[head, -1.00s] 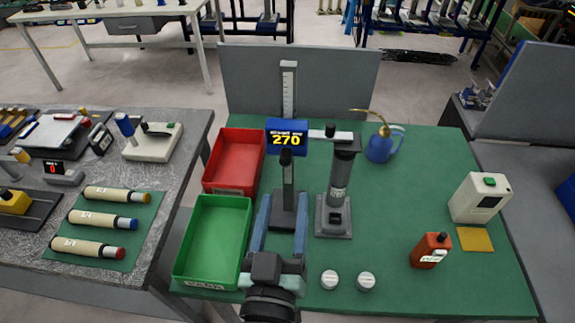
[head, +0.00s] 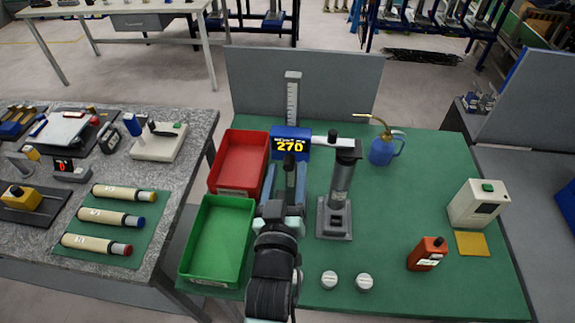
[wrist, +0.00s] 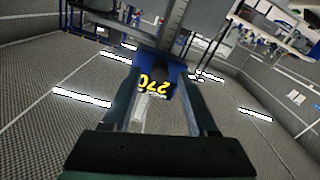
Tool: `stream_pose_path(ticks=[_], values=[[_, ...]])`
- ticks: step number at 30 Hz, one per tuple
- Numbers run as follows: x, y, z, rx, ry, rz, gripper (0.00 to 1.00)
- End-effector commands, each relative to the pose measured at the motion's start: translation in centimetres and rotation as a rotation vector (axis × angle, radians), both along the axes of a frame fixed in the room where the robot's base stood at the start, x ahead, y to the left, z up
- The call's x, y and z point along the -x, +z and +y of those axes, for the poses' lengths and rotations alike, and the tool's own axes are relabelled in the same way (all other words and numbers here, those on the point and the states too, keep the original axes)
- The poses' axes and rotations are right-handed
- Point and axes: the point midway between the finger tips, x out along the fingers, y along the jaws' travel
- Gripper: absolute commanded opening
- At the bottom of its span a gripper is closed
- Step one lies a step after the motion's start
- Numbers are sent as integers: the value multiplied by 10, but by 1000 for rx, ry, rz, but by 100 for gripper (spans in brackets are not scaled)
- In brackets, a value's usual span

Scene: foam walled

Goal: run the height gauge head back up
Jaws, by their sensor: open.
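A dark knob (head: 289,160) shows just below and in front of the head. My gripper (head: 285,172) is open, with one finger on each side of the dark post under the knob. I cannot tell whether either finger touches it. In the wrist view the blue head (wrist: 151,75) appears upside down between the fingers. My gripper and wrist hide most of the gauge's base.
A grey stand (head: 335,218) with an arm stands close on the right. Red (head: 230,187) and green (head: 205,282) bins lie to the left. A blue oil can (head: 381,151) is behind right. Two white round pieces (head: 329,280) lie near the front. The green bench right of the stand has free room.

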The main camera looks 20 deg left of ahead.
Motion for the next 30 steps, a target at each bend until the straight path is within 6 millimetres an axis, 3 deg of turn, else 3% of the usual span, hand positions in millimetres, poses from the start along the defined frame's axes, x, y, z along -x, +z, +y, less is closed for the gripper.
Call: stream_pose_path(ticks=[4, 14, 24, 30], values=[[-10, 0, 2, 1, -1, -1, 59], [-12, 0, 3, 1, 0, 0, 59], [-12, 0, 3, 1, 0, 0, 0], [-12, 0, 3, 1, 0, 0, 0]])
